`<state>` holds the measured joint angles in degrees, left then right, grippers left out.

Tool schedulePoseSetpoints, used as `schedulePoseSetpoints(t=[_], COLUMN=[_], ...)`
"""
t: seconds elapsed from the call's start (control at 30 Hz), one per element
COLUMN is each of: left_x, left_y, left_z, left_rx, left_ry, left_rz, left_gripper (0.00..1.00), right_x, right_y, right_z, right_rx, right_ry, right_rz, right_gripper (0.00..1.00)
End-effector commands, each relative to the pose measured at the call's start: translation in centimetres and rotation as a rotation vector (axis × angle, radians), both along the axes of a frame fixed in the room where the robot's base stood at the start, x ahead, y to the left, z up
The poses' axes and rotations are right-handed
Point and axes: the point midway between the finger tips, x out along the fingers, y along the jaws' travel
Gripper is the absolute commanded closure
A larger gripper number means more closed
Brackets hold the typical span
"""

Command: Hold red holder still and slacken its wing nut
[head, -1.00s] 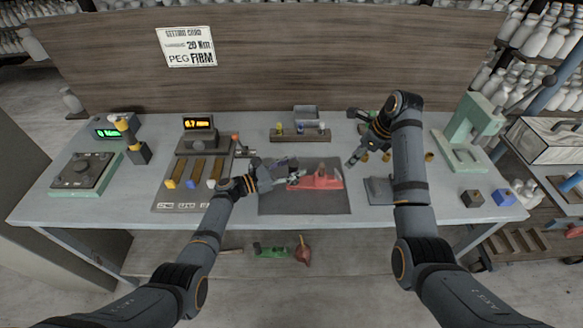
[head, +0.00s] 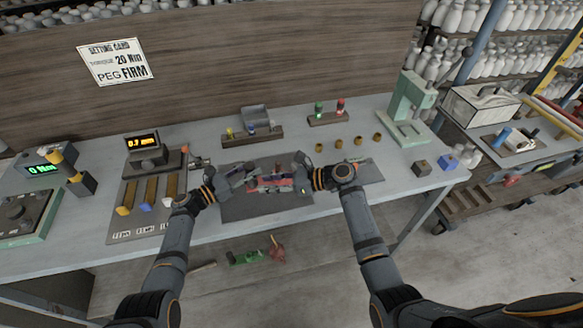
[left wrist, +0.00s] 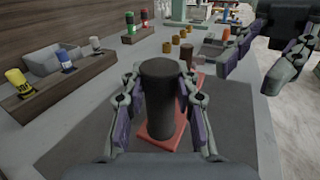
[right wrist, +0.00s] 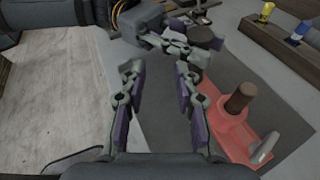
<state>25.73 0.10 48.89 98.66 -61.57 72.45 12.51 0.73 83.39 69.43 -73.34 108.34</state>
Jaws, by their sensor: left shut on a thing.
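The red holder (head: 274,184) lies on the dark mat in the middle of the bench. In the right wrist view its red base (right wrist: 222,128) carries a brown post (right wrist: 240,98) and a pale metal winged piece (right wrist: 265,147), seemingly the wing nut, at its near end. My left gripper (head: 248,181) is shut on the thick dark cylinder (left wrist: 160,95) at the holder's other end. My right gripper (right wrist: 155,95) is open and empty, beside the holder and apart from the winged piece. In the head view the grippers partly hide the holder.
Behind the mat (head: 235,210) stand a wooden rack (head: 252,137) with small bottles and another rack (head: 328,118) with green and red pieces. Several brass pieces (head: 338,143) stand at back right. A gauge board (head: 140,210) lies left. The front bench edge is clear.

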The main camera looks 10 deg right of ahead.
Motion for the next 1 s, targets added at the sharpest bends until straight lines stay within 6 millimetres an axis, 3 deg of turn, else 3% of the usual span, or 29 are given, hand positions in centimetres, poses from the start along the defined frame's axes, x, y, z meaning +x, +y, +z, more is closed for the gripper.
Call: schedulePoseSetpoints(t=[0.07,0.2,0.4,0.5,0.77,1.0], left_x=[0.0,0.0,0.0,0.0,0.0,0.0], left_y=[0.0,0.0,0.0,0.0,0.0,0.0], left_z=[0.0,0.0,0.0,0.0,0.0,0.0], left_rx=[0.001,0.001,0.001,0.001,0.0,0.0], left_ry=[0.0,0.0,0.0,0.0,0.0,-0.001], left_rz=[0.0,0.0,0.0,0.0,0.0,-0.001], left_gripper=[1.0,1.0,1.0,1.0,1.0,1.0], right_x=[-0.3,-0.3,-1.5,-2.2,-1.9,2.5], right_y=[-0.6,-4.6,-11.0,-12.7,-13.3,-11.7], right_z=[0.3,0.1,-3.5,-4.8,-5.4,-5.3], right_rx=[0.133,0.248,0.204,0.171,0.154,0.157], right_ry=[-0.142,-0.313,-0.336,-0.32,-0.312,-0.314], right_rz=[-0.113,-0.412,-0.759,-0.838,-0.872,-0.87], right_gripper=[0.69,0.69,0.69,0.69,0.69,0.69])
